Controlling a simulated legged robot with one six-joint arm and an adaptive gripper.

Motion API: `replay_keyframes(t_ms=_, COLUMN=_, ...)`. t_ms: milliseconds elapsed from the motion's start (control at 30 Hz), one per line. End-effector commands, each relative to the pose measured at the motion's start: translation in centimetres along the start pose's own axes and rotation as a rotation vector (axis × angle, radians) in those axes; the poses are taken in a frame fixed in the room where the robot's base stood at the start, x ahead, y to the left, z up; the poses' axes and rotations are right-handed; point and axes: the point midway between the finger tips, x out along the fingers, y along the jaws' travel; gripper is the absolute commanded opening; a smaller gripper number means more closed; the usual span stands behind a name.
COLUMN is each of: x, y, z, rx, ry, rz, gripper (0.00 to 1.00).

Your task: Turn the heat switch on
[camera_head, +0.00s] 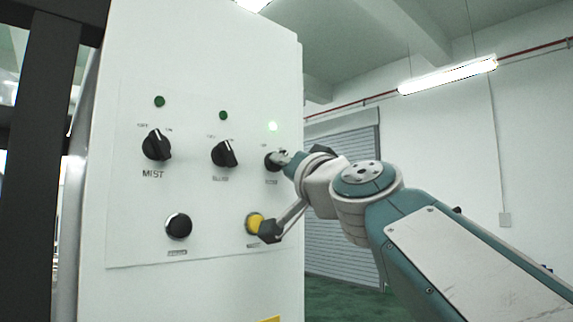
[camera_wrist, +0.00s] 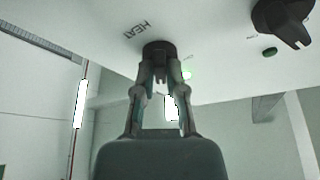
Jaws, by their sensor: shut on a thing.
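The heat switch (camera_head: 270,164) is a black rotary knob at the right of the top row on a white control panel (camera_head: 205,185). In the wrist view the heat switch (camera_wrist: 158,47) sits beside the word HEAT. My gripper (camera_head: 283,158) reaches it from the right, and its fingers cover part of the knob. In the wrist view my gripper (camera_wrist: 160,70) has both fingers closed on the knob's sides. The knob's exact angle is hidden.
The MIST knob (camera_head: 156,145) and a middle knob (camera_head: 225,154) stand to the left, each under a dark green lamp. A black button (camera_head: 178,226) and a yellow button (camera_head: 254,222) lie below. The yellow one is close to my arm. Open room lies right of the cabinet.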

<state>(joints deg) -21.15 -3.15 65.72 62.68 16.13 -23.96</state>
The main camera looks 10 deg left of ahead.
Motion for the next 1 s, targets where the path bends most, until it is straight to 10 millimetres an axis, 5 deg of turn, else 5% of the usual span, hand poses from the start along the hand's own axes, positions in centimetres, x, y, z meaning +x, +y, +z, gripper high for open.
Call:
replay_keyframes(t_ms=400, x=0.0, y=0.0, z=-0.1, rx=0.005, ry=0.004, rz=0.002, gripper=0.0)
replay_keyframes(t_ms=433, x=0.0, y=0.0, z=-0.1, rx=0.005, ry=0.004, rz=0.002, gripper=0.29)
replay_keyframes(t_ms=500, x=0.0, y=0.0, z=-0.1, rx=0.004, ry=0.003, rz=0.002, gripper=0.5)
replay_keyframes(t_ms=1000, x=-1.1, y=-0.1, z=-0.1, rx=0.003, ry=0.0, rz=0.001, gripper=0.5)
